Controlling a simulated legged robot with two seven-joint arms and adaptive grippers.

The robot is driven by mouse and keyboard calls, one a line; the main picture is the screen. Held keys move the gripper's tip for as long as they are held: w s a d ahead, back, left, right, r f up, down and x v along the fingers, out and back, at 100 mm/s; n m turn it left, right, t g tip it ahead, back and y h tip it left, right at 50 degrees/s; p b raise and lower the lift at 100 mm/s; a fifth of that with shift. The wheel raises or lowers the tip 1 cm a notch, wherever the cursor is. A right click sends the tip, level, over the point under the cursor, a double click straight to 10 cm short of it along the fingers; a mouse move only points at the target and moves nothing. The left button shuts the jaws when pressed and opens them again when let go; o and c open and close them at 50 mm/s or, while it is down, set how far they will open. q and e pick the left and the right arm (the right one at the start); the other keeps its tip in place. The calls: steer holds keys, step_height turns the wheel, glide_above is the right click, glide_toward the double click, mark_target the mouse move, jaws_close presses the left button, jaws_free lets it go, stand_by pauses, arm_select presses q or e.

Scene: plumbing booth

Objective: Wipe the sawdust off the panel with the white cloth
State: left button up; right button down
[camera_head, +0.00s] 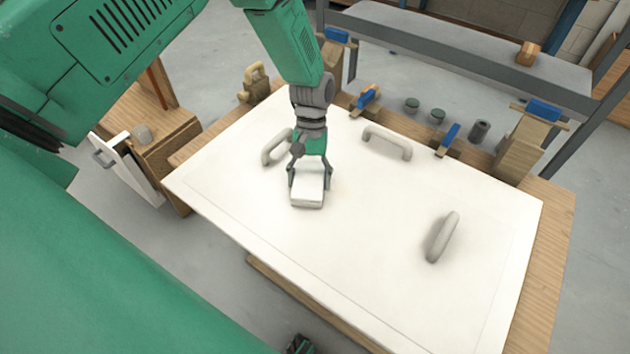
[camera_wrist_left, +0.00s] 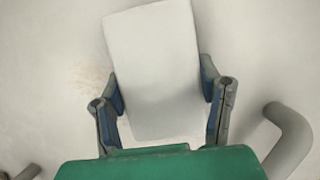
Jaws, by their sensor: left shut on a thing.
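The white panel (camera_head: 370,250) lies flat on a wooden bench and carries several grey handles. My left gripper (camera_head: 309,180) is over the panel's upper left part, shut on the folded white cloth (camera_head: 307,193). The cloth is a pale block between the fingers, at or close to the panel surface; contact is hard to tell. In the left wrist view the cloth (camera_wrist_left: 153,70) sits between both fingers. A faint tan patch of sawdust (camera_wrist_left: 92,78) shows on the panel left of the cloth there. My right gripper is not clearly in view; only a small dark part shows at the bottom edge.
Grey handles stand up from the panel: one just left of the gripper (camera_head: 276,148), one behind (camera_head: 387,142), one at right (camera_head: 442,237). Blue-topped clamps (camera_head: 367,96) line the back edge. The panel's front and middle are clear.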

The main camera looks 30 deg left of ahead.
mark_target(380, 222)
arm_select(q)
steer(key=shift+w+b, duration=0.3)
steer(key=shift+w, duration=0.35)
steer(key=shift+w+d, duration=0.1)
steer(key=shift+w, duration=0.2)
steer(key=shift+s+d+r, duration=0.1)
steer(key=shift+d+r, duration=0.05)
steer(key=shift+d, duration=1.1)
steer(key=shift+s+d+f+p, duration=0.1)
steer(key=shift+d+p, duration=0.05)
steer(key=shift+d, duration=1)
steer(key=shift+s+d+f+p, duration=0.1)
steer(key=shift+d+p, duration=0.05)
steer(key=shift+d, duration=1)
steer(key=shift+s+d, duration=0.15)
steer(key=shift+d, duration=1.95)
steer(key=shift+s+d, duration=0.15)
steer(key=shift+d, duration=0.9)
steer(key=shift+s+d, duration=0.15)
steer(key=shift+d, duration=2)
